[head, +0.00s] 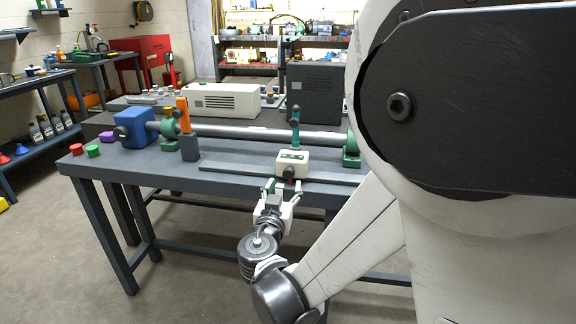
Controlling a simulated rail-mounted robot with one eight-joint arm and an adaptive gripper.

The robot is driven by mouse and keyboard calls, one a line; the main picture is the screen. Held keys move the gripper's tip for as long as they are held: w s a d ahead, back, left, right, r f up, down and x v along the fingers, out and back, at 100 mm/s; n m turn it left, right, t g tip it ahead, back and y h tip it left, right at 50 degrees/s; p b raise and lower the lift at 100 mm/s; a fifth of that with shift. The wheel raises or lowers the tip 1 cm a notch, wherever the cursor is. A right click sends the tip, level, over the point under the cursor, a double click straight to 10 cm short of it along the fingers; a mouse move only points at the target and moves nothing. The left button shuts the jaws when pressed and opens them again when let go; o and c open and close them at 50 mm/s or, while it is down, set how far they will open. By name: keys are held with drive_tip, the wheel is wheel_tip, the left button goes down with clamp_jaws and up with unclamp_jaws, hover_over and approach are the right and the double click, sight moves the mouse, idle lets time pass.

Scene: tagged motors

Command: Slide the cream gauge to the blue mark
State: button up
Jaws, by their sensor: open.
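The cream gauge (292,159) is a small box with a dark green top strip and a dark, reddish knob on its front. It sits on a flat grey rail (235,170) along the front of the workbench. My gripper (282,187) is open just in front of the gauge, its fingers pointing at the knob. I cannot tell whether the fingers touch it. I cannot make out a blue mark on the rail; part of the rail's right end is hidden by my arm.
On the bench (120,165) behind the rail, a silver shaft (250,132) runs from a blue motor (134,128) to a green support (351,150). An orange upright piece (183,115) and a teal one (295,127) stand near it. Red (77,149), green (93,151) and purple (107,137) pieces lie at the left.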

sight(288, 174)
drive_tip(key=w, duration=0.2)
drive_tip(key=w+b, duration=0.1)
drive_tip(key=w, duration=0.2)
drive_tip(key=w+d, duration=0.1)
drive_tip(key=w, duration=0.1)
drive_tip(key=shift+w, duration=0.3)
clamp_jaws()
